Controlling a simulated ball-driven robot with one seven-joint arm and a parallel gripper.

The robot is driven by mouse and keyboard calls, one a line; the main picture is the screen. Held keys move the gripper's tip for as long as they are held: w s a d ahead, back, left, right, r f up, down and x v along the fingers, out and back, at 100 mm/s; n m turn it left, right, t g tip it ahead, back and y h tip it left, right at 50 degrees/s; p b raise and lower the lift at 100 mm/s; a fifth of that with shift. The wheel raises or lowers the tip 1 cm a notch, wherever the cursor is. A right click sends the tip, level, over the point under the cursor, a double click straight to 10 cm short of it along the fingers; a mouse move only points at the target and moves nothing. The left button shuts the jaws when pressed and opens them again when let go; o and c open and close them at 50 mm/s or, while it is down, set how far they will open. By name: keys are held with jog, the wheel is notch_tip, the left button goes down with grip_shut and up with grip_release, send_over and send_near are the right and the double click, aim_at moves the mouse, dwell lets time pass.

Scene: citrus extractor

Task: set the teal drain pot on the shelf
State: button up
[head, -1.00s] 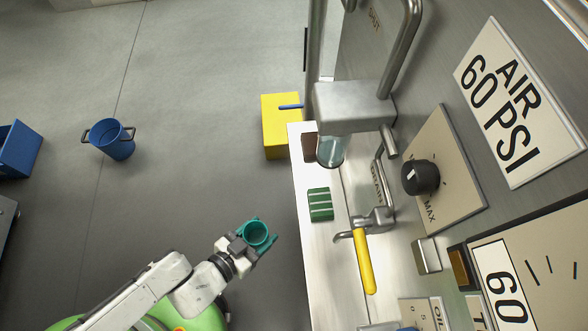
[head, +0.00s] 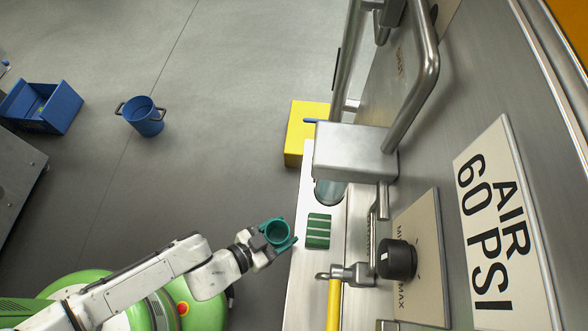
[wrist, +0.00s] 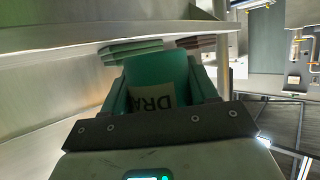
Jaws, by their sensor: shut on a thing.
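The teal drain pot (head: 278,231) is held in my gripper (head: 270,239), just left of the shelf edge in the head view. In the wrist view the pot (wrist: 157,72) fills the middle, with a pale label reading "DRA" partly hidden by the gripper's dark bar. My gripper is shut on the pot. The shelf (head: 301,268) is a pale ledge along the machine front. In the wrist view the shelf (wrist: 60,52) runs behind the pot. I cannot tell whether the pot touches it.
A green ridged block (head: 319,231) lies on the shelf close to the pot. A yellow-handled tap (head: 334,300) and a black knob (head: 397,259) are to the right. A yellow box (head: 303,140) and a blue bucket (head: 143,117) stand beyond.

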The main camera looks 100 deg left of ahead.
jog(key=shift+w+d+f+p, duration=0.15)
jog(key=shift+w+d+p, duration=0.25)
jog(key=shift+w+d, duration=0.75)
jog(key=shift+w+d+f+p, duration=0.15)
jog(key=shift+w+d+p, duration=0.2)
jog(key=shift+w+d, duration=0.7)
jog(key=shift+w+d+f+p, duration=0.1)
jog(key=shift+w+d+p, duration=0.2)
jog(key=shift+w+d, duration=0.6)
jog(key=shift+w+d+p, duration=0.25)
jog(key=shift+w+d, duration=0.25)
jog(key=shift+w, duration=0.75)
jog(key=shift+w+d+f+p, duration=0.1)
jog(key=shift+w+d+p, duration=0.2)
jog(key=shift+w+d, duration=0.6)
jog(key=shift+w+a, duration=0.15)
jog(key=shift+a, duration=0.05)
jog(key=shift+f, duration=0.35)
jog(key=o, duration=1.2)
